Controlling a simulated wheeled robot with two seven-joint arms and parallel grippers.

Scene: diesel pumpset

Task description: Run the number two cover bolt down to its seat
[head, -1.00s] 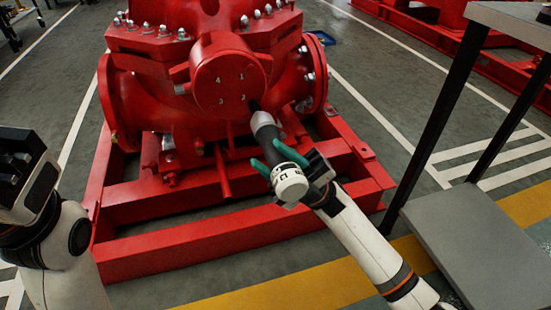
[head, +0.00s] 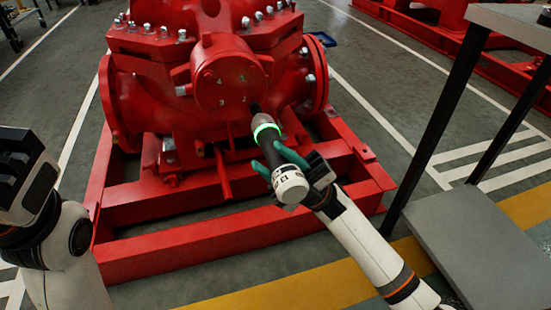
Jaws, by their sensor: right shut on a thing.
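The red pump's round cover (head: 228,82) faces me with the numbers 1 to 4 painted on it. My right gripper (head: 284,177) is shut on a power driver (head: 270,148) with a dark body, a white rear end and a ring lit green. The driver's dark nose meets the cover's lower right edge, close to number 2. The number two bolt itself is hidden behind the nose, so its seating does not show. My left gripper (head: 22,165) is at the left edge, away from the pump; its fingers are too unclear to judge.
The pump stands on a red steel base frame (head: 190,250). A grey table with a dark leg (head: 440,120) and a low grey shelf (head: 480,245) stands to the right of my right arm. Pipe flanges with bolts flank the cover.

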